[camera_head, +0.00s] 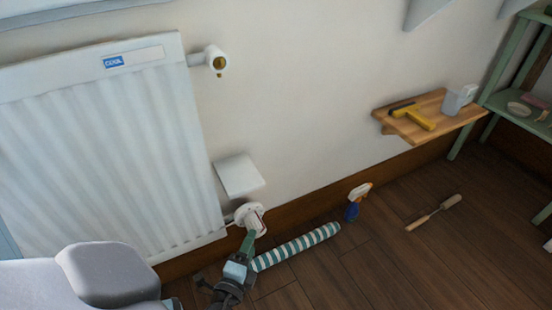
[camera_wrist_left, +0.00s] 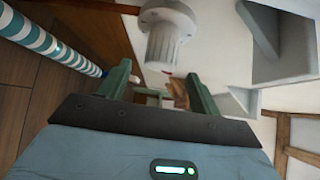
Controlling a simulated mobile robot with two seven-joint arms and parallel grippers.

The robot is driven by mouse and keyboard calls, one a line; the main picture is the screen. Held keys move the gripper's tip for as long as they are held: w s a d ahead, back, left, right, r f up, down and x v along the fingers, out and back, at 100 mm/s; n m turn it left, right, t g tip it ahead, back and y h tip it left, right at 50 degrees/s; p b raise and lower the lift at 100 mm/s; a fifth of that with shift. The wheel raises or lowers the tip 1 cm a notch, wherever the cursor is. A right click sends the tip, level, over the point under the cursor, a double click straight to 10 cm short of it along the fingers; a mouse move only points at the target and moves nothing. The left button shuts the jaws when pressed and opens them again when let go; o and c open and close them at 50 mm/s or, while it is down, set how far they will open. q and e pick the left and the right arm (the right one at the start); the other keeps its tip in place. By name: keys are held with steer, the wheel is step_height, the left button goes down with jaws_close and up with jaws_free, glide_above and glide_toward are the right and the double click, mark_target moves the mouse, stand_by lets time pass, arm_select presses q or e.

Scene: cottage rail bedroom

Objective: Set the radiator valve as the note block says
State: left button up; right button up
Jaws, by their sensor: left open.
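The white radiator valve (camera_head: 250,217) sits at the lower right corner of the radiator (camera_head: 110,150). In the left wrist view its white ribbed knob (camera_wrist_left: 165,45) lies just beyond my left fingertips. My left gripper (camera_head: 249,238) is below the valve in the head view; in the wrist view its green fingers (camera_wrist_left: 158,73) are apart with nothing gripped between them. I cannot tell whether a finger touches the knob. A marking on the knob cannot be read. No note block can be made out for sure. My right gripper is not in view.
A small white ledge (camera_head: 239,175) juts from the wall just above the valve. A teal-striped roll (camera_head: 297,247) lies on the floor beside my left gripper, and a spray bottle (camera_head: 357,200) stands farther right. A wooden wall shelf (camera_head: 455,122) holds a yellow tool (camera_head: 413,116).

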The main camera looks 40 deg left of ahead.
mark_target(259, 226)
arm_select(q)
steer(key=b+x, duration=0.2)
steer(key=x, duration=0.5)
steer(key=shift+w+a+b, duration=0.2)
steer(key=shift+w+b, duration=0.15)
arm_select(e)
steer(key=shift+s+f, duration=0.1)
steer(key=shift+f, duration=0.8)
arm_select(q)
steer(key=c, duration=1)
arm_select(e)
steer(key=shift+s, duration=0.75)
